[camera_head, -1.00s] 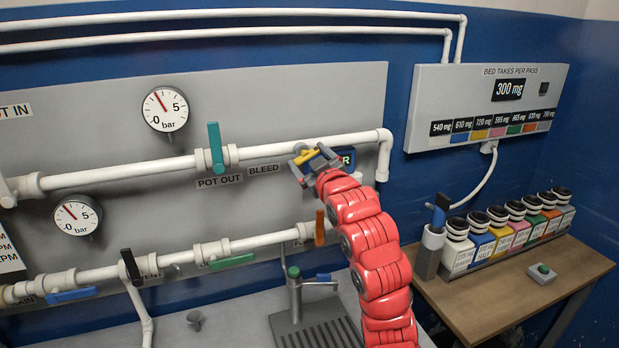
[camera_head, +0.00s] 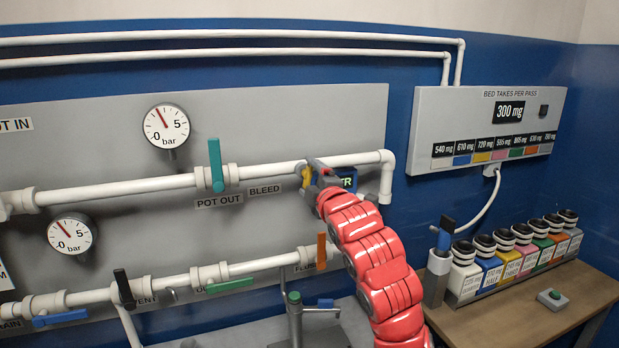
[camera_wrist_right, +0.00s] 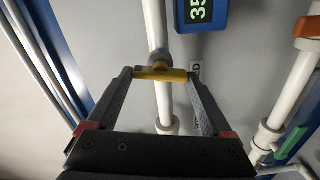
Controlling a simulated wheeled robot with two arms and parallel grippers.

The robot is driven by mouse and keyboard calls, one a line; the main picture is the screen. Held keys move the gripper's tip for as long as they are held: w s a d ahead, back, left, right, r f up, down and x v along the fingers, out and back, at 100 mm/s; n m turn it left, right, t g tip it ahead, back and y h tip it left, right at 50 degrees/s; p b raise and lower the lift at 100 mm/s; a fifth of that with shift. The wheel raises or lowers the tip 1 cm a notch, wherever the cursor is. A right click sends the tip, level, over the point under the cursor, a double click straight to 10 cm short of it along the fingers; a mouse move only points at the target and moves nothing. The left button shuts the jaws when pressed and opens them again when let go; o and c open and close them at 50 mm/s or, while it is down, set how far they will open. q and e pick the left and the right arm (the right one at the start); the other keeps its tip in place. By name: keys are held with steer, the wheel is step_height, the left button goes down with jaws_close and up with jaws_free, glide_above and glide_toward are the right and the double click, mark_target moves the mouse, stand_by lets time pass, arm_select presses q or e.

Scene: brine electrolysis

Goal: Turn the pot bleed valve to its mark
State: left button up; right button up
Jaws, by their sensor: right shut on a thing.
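The bleed valve's yellow handle (camera_head: 306,177) sits on the upper white pipe, right of the BLEED label (camera_head: 265,189). In the right wrist view the yellow handle (camera_wrist_right: 160,73) lies crosswise between the fingertips, over the pipe. My right gripper (camera_head: 313,171) is shut on this handle; its grey fingers also show in the wrist view (camera_wrist_right: 160,76). Gripper and fingers partly cover the valve in the head view. I cannot make out the valve's mark. My left gripper is not in view.
The teal POT OUT handle (camera_head: 216,165) stands upright to the left. An orange handle (camera_head: 321,251) is on the lower pipe, near my right arm. Several bottles (camera_head: 465,272) stand on the wooden table at right.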

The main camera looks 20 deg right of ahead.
steer(key=shift+d+r+n+p, duration=0.15)
steer(key=shift+n+p, duration=0.25)
steer(key=shift+n, duration=0.6)
steer(key=o, duration=1)
steer(key=shift+o, duration=0.7)
steer(key=shift+w, duration=0.2)
steer(key=s+b, duration=1.1)
steer(key=s, duration=0.6)
steer(key=shift+s+d+f, duration=0.2)
steer(key=shift+s+d, duration=0.05)
steer(key=shift+d, duration=0.1)
steer(key=shift+w, duration=0.1)
